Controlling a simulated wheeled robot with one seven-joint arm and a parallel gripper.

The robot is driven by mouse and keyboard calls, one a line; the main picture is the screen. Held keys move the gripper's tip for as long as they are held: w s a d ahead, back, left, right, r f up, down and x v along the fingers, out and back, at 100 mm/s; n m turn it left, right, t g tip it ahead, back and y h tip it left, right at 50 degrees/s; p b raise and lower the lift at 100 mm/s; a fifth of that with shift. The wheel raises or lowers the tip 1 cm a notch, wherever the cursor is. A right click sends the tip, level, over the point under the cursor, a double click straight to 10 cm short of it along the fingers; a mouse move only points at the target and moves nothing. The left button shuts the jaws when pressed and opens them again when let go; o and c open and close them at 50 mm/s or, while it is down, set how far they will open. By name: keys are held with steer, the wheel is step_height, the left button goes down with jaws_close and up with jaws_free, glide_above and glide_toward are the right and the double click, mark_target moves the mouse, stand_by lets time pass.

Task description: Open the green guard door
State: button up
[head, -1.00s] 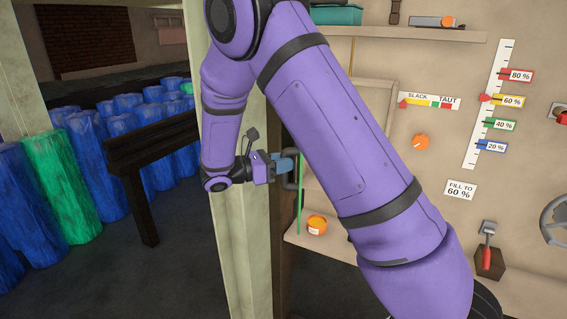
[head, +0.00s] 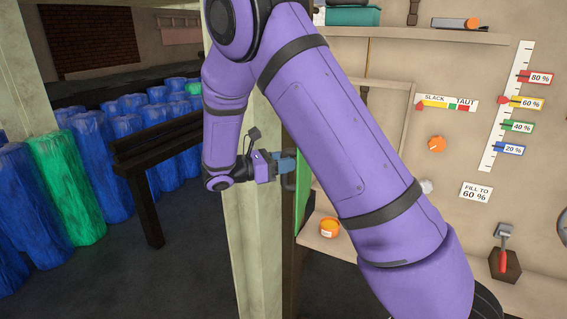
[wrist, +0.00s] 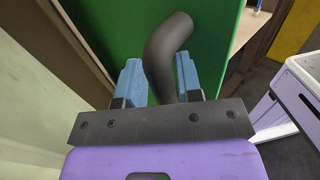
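The green guard door (head: 302,190) shows in the head view as a narrow upright strip, turned nearly edge-on, beside the pale post and partly hidden by my arm. In the wrist view its green face (wrist: 120,28) fills the upper middle. A dark bent bar handle (wrist: 165,52) stands out from it. My gripper (wrist: 160,82) has its blue fingers on both sides of the handle, with almost no gap, so it looks shut on it. In the head view my gripper (head: 286,165) is at the handle (head: 289,182), left of the door.
A pale post (head: 255,240) stands close to my gripper. A shelf with an orange-lidded jar (head: 329,227) is right of the door. A dark wooden rail (head: 165,140) and blue rolls (head: 112,185) are at left.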

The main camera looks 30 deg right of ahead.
steer(key=shift+o, duration=1)
steer(key=w+a, duration=0.1)
steer(key=a, duration=0.9)
steer(key=shift+w+a, duration=0.3)
steer(key=shift+a, duration=0.05)
